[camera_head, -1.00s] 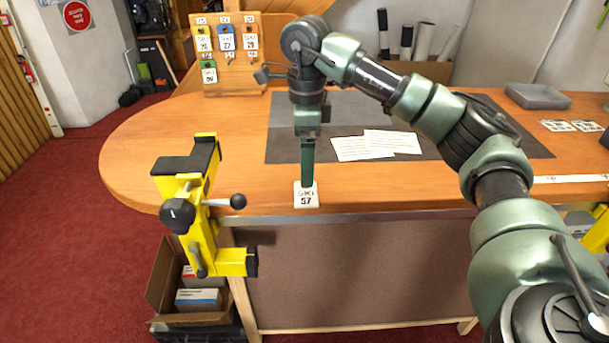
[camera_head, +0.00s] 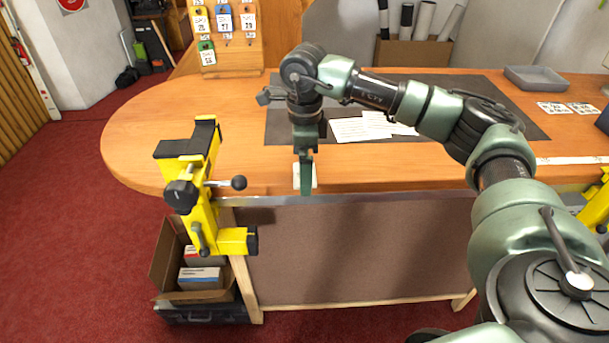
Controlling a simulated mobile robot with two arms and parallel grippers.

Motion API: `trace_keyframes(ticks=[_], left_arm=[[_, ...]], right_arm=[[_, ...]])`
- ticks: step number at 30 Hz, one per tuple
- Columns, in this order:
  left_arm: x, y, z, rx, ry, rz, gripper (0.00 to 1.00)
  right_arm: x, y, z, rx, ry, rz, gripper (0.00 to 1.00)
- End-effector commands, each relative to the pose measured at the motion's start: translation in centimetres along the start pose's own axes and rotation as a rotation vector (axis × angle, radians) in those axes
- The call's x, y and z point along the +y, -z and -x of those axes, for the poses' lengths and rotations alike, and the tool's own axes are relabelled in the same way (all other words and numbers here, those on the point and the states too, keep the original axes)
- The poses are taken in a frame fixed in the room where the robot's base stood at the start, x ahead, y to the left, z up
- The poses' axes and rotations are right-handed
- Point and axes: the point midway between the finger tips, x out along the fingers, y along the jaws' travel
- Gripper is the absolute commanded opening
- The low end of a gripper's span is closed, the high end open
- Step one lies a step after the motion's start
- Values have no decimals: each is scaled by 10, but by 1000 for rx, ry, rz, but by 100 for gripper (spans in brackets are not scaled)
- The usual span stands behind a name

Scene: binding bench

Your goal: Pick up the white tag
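The white tag (camera_head: 296,177) lies at the front edge of the wooden bench, near the middle of the view. My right gripper (camera_head: 306,186) points down right at it and covers the tag's middle. Only narrow white strips show on both sides of the finger. I see the gripper edge-on, so its opening and any contact with the tag are hidden. My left gripper is out of view.
A yellow clamp (camera_head: 205,190) stands at the bench's left front, left of the tag. White sheets (camera_head: 362,128) lie on the dark mat (camera_head: 285,122) behind. A board (camera_head: 233,50) with hanging tags stands at the back left. A grey tray (camera_head: 537,78) sits at the back right.

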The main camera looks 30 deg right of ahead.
Motion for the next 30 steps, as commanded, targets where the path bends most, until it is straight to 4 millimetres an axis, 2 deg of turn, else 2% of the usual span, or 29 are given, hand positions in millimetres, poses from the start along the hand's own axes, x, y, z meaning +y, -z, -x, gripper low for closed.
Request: trace_keyframes(ticks=[8, 15, 26, 30], left_arm=[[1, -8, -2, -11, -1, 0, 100], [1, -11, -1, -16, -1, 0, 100], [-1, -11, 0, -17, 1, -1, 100], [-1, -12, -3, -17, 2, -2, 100]], right_arm=[[0, 0, -2, 0, 0, 0, 100], [0, 0, -2, 0, -1, 0, 39], [0, 0, 3, -1, -1, 0, 39], [-1, -1, 18, -3, 2, -1, 39]])
